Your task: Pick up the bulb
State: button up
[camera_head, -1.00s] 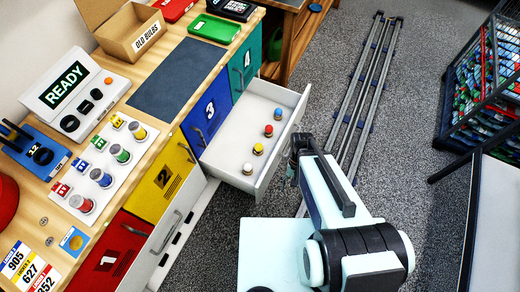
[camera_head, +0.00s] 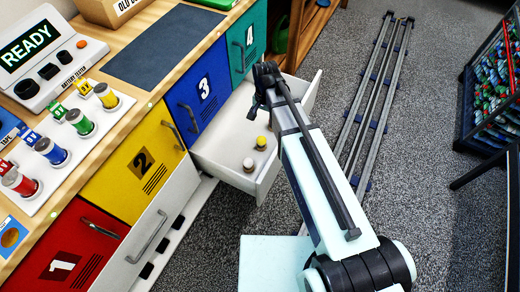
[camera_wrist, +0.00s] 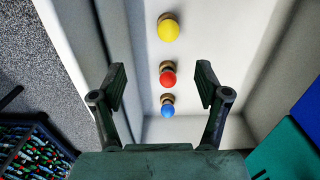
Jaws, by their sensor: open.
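An open white drawer (camera_head: 226,176) holds several small bulbs on its floor. A white bulb (camera_head: 248,164) and a yellow bulb (camera_head: 261,142) show in the head view; the others are hidden behind my arm and gripper. In the wrist view the yellow bulb (camera_wrist: 169,30), a red bulb (camera_wrist: 168,79) and a blue bulb (camera_wrist: 168,110) stand in a row. My gripper (camera_head: 258,92) is over the far part of the drawer. In the wrist view my gripper (camera_wrist: 161,78) is open and empty, its fingers on either side of the red bulb in the picture, apart from it.
The drawer's walls surround the bulbs closely. A bench with numbered cabinets stands left, bearing a battery tester (camera_head: 45,58), a rack of coloured batteries (camera_head: 62,155), an open cardboard box (camera_head: 115,12) and a dark mat (camera_head: 158,42). A crate rack (camera_head: 492,95) stands right. Floor rails run behind.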

aim_at(262, 138)
jog(key=f+b, duration=0.1)
jog(key=f, duration=0.5)
jog(key=w+f+b, duration=0.1)
jog(key=f, duration=0.4)
jog(key=a+f+b, duration=0.1)
jog(key=f, duration=0.5)
jog(key=shift+w+f, duration=0.2)
jog(key=shift+f, duration=0.1)
jog(key=shift+c, duration=0.4)
jog(key=c, duration=0.9)
